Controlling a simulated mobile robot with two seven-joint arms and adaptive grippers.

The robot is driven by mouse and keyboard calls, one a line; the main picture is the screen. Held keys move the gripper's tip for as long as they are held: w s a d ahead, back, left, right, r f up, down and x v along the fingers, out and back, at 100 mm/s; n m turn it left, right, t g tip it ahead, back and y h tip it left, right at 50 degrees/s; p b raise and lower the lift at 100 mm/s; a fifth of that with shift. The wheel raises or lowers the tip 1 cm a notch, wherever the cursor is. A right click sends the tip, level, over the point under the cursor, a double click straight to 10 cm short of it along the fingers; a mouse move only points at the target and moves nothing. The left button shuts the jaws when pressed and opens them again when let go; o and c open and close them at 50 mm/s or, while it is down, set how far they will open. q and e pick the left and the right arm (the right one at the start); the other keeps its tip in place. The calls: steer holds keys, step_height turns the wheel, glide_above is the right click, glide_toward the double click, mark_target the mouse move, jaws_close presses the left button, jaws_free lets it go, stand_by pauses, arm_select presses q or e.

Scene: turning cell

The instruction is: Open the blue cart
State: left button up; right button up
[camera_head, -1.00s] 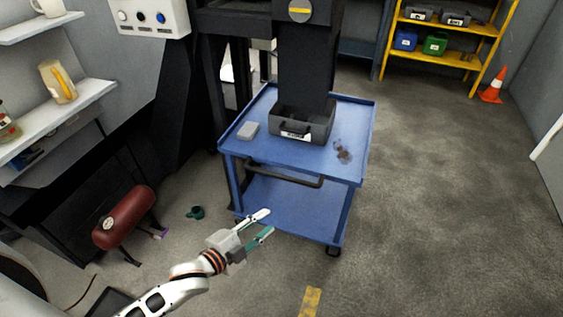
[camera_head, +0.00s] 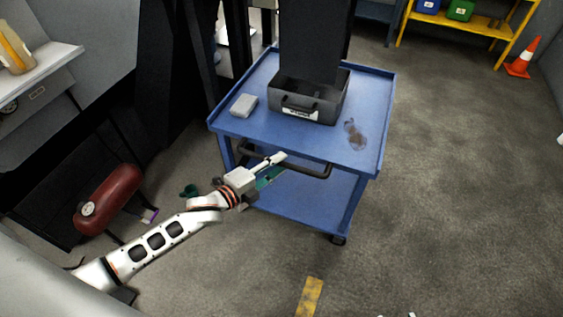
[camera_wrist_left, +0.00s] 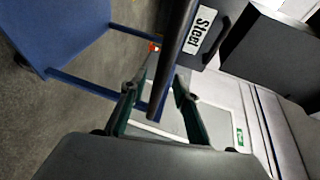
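The blue cart (camera_head: 345,188) stands in the middle of the head view, with a top tray and a lower shelf; no door or drawer shows on it. Its dark bar handle (camera_head: 308,170) runs along the near side. My left gripper (camera_head: 279,164) is at this handle, fingers apart. In the left wrist view, a dark bar (camera_wrist_left: 176,60) passes between the fingers (camera_wrist_left: 158,108); contact cannot be made out. The blue cart also shows there at upper left (camera_wrist_left: 60,25). Small pale tips at the head view's bottom edge may be my right gripper.
On the cart are a dark bin (camera_head: 308,97) labelled Steel, a grey block (camera_head: 243,105) and a brown smudge or debris (camera_head: 355,134). A red tank (camera_head: 108,197) lies at left. An orange cone (camera_head: 522,57) stands far right. The floor right of the cart is clear.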

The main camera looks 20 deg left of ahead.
arm_select(q)
steer(key=shift+w+d+f, duration=0.2)
steer(key=shift+w+d, duration=0.05)
steer(key=shift+w, duration=0.4)
steer(key=shift+w+d, duration=0.1)
steer(key=shift+w, duration=0.05)
steer(key=shift+c, duration=0.3)
jaws_close()
